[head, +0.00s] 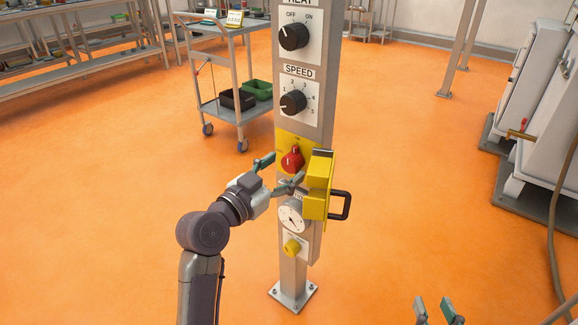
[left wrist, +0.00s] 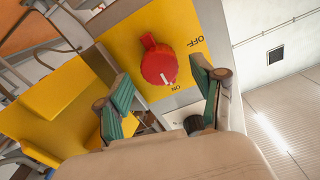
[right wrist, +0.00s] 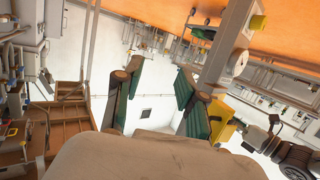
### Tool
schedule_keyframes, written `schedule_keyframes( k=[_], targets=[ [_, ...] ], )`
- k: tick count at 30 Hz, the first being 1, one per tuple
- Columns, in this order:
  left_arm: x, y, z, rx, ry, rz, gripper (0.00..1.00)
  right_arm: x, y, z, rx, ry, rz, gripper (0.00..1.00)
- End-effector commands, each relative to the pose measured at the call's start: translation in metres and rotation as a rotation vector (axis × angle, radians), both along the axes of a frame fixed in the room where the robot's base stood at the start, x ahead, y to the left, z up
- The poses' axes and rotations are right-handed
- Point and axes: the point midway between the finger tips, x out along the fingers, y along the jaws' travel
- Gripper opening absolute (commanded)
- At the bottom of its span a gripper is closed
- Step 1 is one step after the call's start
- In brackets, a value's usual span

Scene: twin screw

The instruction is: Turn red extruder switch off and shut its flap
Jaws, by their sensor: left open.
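The red switch (head: 292,160) is a knob on a yellow plate on the grey post. In the left wrist view the knob (left wrist: 158,66) has a white mark that points towards the ON label; OFF is to the upper right. The yellow flap (head: 318,185) stands open to the right of the switch, with a black handle (head: 346,205). It also shows at left in the left wrist view (left wrist: 50,105). My left gripper (head: 286,169) is open in front of the knob, its fingers on either side, apart from it. My right gripper (head: 434,303) is open and empty, low at the right.
Above the switch are the SPEED dial (head: 293,103) and HEAT dial (head: 294,36). Below it are a gauge (head: 293,216) and a yellow knob (head: 292,247). A cart (head: 236,105) stands behind left, grey machinery (head: 545,150) at right. The orange floor around the post is clear.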

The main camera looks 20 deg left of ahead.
Motion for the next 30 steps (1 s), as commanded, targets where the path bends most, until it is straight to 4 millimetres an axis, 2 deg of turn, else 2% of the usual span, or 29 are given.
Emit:
schedule_keyframes(
  k=[6, 16, 17, 27, 30],
  targets=[
    [0.021, -0.007, 0.000, -0.001, -0.001, 0.001, 0.68, 0.004, 0.003, 0.012, 0.019, -0.076, 0.005, 0.40],
    [0.024, -0.008, -0.001, 0.000, 0.001, 0.001, 0.68, 0.005, 0.004, 0.015, 0.022, -0.088, 0.005, 0.40],
    [0.024, -0.008, -0.001, 0.000, 0.001, 0.001, 0.65, 0.005, 0.004, 0.015, 0.022, -0.088, 0.005, 0.40],
    [0.024, -0.008, -0.001, 0.000, 0.001, 0.000, 0.08, 0.005, 0.003, 0.015, 0.022, -0.087, 0.005, 0.40],
    [0.024, -0.009, 0.000, -0.001, 0.001, 0.000, 0.08, 0.005, 0.003, 0.015, 0.022, -0.086, 0.005, 0.40]
  ],
)
